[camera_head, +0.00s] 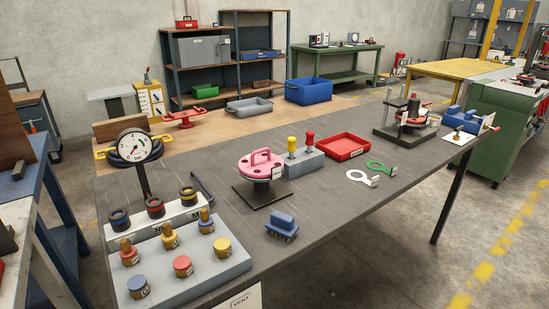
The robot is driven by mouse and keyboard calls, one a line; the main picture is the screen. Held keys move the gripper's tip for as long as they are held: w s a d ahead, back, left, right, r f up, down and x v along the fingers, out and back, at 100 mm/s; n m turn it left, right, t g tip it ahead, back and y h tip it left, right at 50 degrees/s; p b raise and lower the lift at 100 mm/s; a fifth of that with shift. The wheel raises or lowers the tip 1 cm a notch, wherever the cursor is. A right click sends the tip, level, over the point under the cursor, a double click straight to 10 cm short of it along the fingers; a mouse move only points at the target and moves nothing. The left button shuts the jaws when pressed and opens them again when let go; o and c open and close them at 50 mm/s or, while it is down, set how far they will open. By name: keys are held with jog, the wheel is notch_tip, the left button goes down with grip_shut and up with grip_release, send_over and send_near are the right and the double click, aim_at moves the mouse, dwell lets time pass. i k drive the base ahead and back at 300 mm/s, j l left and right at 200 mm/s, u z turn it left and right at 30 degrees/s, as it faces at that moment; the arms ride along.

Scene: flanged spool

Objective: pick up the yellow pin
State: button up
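The yellow pin (292,144) stands upright in a grey block (304,164) near the middle of the dark workbench (345,215). A red pin (310,142) stands in the same block, just to its right. Only the yellow pin's upper part shows above the block; any part inside it is hidden. My gripper is not in this view.
A pink flanged spool (261,165) on a black stand is close to the block's left. A red tray (346,147) lies to its right. A blue connector (282,224) and a grey panel with coloured knobs (240,264) are nearer.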

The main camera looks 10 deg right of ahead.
aim_at(292, 140)
jog(key=i+l+u, duration=0.2)
jog(key=l, duration=0.8)
jog(key=l+u, duration=0.15)
jog(key=l, duration=0.8)
jog(key=k+l+u, duration=0.2)
jog(key=l, duration=0.8)
jog(key=l+u, duration=0.2)
jog(key=l, duration=0.85)
jog(key=i+l, duration=0.3)
jog(key=i, duration=1.2)
jog(key=j+u, duration=0.05)
